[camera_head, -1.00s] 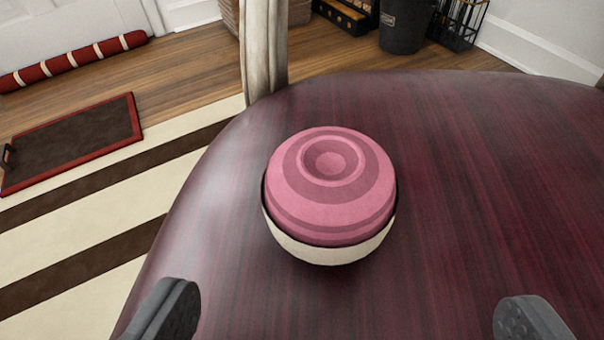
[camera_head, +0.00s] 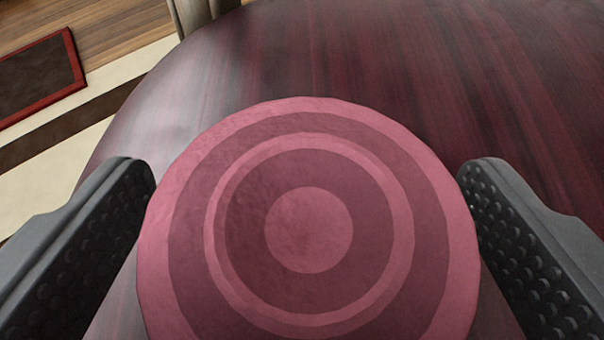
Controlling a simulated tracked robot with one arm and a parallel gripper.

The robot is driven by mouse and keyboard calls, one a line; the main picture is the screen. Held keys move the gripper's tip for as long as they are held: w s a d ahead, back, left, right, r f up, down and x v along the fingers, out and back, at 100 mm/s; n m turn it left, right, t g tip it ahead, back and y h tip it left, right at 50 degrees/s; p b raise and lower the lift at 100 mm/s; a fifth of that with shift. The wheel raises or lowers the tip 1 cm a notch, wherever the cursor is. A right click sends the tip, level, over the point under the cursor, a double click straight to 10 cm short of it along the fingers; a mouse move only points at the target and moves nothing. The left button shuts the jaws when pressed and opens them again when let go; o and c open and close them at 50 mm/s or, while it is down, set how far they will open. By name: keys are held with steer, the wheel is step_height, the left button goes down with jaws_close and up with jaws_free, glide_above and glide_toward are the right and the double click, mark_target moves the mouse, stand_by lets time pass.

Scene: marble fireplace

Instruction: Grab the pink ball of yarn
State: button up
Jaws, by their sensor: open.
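The pink ball of yarn (camera_head: 309,230), round with lighter and darker pink rings, fills the lower middle of the view. My gripper (camera_head: 309,195) is open, with one dark grey studded finger on each side of the ball. The left finger comes very close to the ball's left edge, and the right finger is close to its right edge. I cannot tell whether either finger touches it. The cream bowl under the ball is hidden now.
The dark red wooden table (camera_head: 400,70) is bare behind the ball. Its curved edge runs along the left. Beyond it lie a striped cream and brown rug (camera_head: 110,85), a dark mat with a red border (camera_head: 35,75) and wooden floor (camera_head: 115,25).

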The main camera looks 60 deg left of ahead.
steer(key=c, duration=1.1)
steer(key=shift+r, duration=0.1)
